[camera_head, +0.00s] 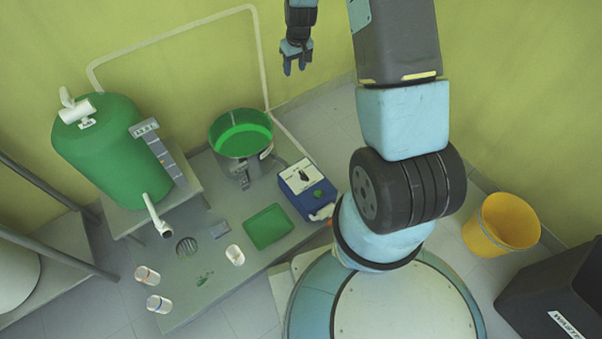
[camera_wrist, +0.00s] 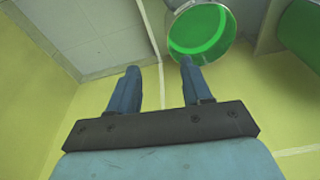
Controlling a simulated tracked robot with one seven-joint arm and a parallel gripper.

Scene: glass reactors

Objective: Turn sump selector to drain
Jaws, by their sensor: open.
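A blue box (camera_head: 308,192) stands on the grey platform, with a white panel and a dark selector knob (camera_head: 302,174) on top. It looks like the sump selector; its panel marks are too small to read. A metal pot (camera_head: 241,150) of bright green liquid stands left of the box. My gripper (camera_head: 294,70) hangs open and empty near the back wall, above and well apart from the box and pot. In the wrist view, its two blue fingers (camera_wrist: 158,67) are spread, with the pot (camera_wrist: 200,30) beyond them. The box is not visible there.
A green tank (camera_head: 105,150) with a white outlet pipe stands at left. A pale pipe (camera_head: 170,42) runs along the wall. A yellow bucket (camera_head: 500,226) stands right.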

